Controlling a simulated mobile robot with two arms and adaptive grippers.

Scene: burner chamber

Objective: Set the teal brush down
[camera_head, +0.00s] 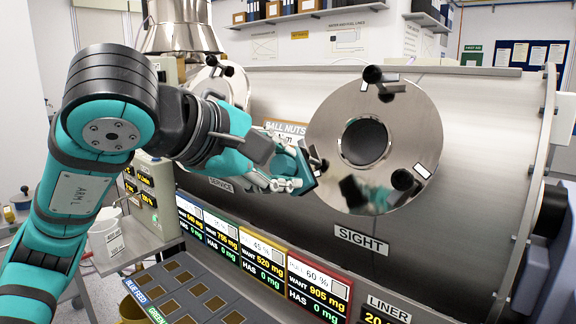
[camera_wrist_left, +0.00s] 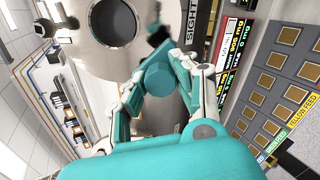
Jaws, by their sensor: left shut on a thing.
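My left gripper (camera_head: 288,178) is shut on the teal brush (camera_head: 304,168) in front of the big steel chamber, just left of the round SIGHT flange. In the left wrist view, the brush (camera_wrist_left: 158,78) shows as a teal faceted block between the two fingertips of my left gripper (camera_wrist_left: 158,88). A dark part shows just beyond it, against the flange. The brush is held up in the air, clear of the tray and the bench. Fingers hide part of it in the head view. My right gripper is not in view.
The steel flange (camera_head: 424,125) with dark knobs stands close to the right of the gripper. Below are a row of lit display panels (camera_head: 262,262) and a grey tray (camera_head: 157,284) with several square recesses. A white beaker (camera_head: 106,240) stands at the left.

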